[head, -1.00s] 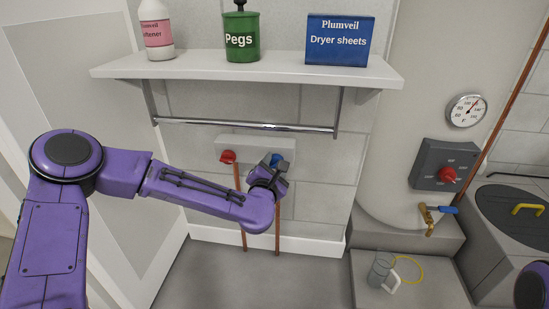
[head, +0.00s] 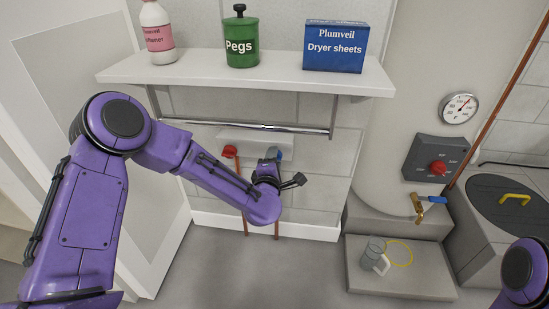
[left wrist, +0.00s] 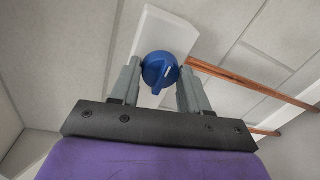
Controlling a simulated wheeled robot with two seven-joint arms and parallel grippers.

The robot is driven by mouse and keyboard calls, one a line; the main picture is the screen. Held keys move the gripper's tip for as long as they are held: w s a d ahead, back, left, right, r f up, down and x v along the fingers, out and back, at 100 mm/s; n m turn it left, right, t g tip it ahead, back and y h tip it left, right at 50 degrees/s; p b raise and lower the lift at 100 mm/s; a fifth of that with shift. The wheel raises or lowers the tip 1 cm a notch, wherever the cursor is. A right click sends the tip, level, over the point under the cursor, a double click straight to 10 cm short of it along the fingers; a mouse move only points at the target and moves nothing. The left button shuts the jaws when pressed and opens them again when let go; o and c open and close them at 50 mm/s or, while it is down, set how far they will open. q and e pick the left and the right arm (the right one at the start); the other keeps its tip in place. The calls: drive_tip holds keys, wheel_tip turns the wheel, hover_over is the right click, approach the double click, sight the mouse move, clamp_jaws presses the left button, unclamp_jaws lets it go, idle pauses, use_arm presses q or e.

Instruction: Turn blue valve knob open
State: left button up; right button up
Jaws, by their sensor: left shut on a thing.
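The blue valve knob (head: 273,152) sits on a pale wall box under the shelf, mostly hidden by my left gripper in the head view. My left gripper (head: 271,161) reaches up to it from below. In the left wrist view the round blue knob (left wrist: 160,70) lies between the two grey fingers of the left gripper (left wrist: 160,82), which is shut on it. My right gripper is out of view.
A red knob (head: 229,151) is just left on the same box (head: 245,139), with copper pipes below. A metal rail (head: 245,126) and shelf (head: 240,75) hang above. A tank with a red dial (head: 437,168) and a brass tap (head: 418,206) stands right.

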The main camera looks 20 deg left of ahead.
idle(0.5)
use_arm(q)
drive_tip(key=o, duration=1.1)
drive_tip(key=shift+c, duration=0.2)
drive_tip(key=shift+s, duration=0.1)
drive_tip(key=f+p+v, duration=0.1)
drive_tip(key=p+v, duration=0.1)
drive_tip(key=v, duration=0.8)
drive_tip(key=shift+s+r, duration=0.2)
drive_tip(key=shift+r, duration=0.35)
drive_tip(key=shift+d, duration=0.15)
